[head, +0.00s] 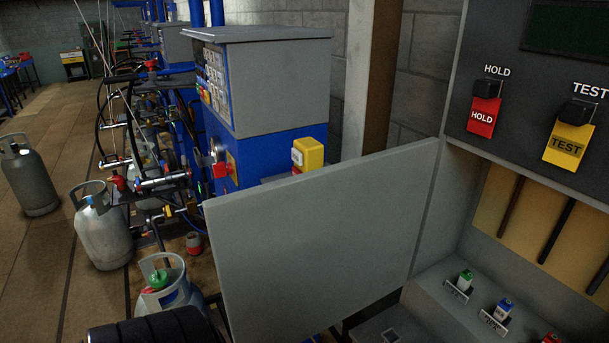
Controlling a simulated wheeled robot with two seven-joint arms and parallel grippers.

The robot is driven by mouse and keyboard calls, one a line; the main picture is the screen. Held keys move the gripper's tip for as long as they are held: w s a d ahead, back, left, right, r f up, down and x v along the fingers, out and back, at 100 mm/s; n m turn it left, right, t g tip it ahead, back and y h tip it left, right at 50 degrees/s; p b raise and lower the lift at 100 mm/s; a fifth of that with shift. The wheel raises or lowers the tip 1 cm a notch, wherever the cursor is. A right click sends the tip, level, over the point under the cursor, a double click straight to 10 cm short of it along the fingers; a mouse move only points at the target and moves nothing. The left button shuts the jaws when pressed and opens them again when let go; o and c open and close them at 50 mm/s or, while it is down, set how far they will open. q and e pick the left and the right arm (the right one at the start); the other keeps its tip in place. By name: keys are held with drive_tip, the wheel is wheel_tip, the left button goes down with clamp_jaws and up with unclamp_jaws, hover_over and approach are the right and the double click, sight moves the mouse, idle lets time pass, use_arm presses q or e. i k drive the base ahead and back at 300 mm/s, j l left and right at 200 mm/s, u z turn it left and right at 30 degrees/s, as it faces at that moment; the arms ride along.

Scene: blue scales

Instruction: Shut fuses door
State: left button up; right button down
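The fuses door (325,235) is a flat grey panel. It stands open, swung out to the left from the cabinet, with its hinge side along the left edge of the cabinet opening. Inside the open cabinet (435,298) are several small fuses: a green and white one (465,280), a blue and white one (503,309) and a red one (549,340) cut by the bottom edge. Neither of my grippers can be made out in the head view.
Above the opening are a red HOLD tag (483,117) and a yellow TEST tag (567,144). A blue and grey machine (265,90) stands behind the door. Gas cylinders (101,225) stand on the floor at left. A pillar (368,75) rises behind the door.

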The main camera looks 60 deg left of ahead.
sight(295, 257)
drive_tip(key=k+j+z, duration=0.2)
drive_tip(key=k+j, duration=0.15)
drive_tip(key=j, duration=0.2)
drive_tip(key=k+j+z, duration=0.2)
drive_tip(key=k+j, duration=0.2)
drive_tip(key=j, duration=0.15)
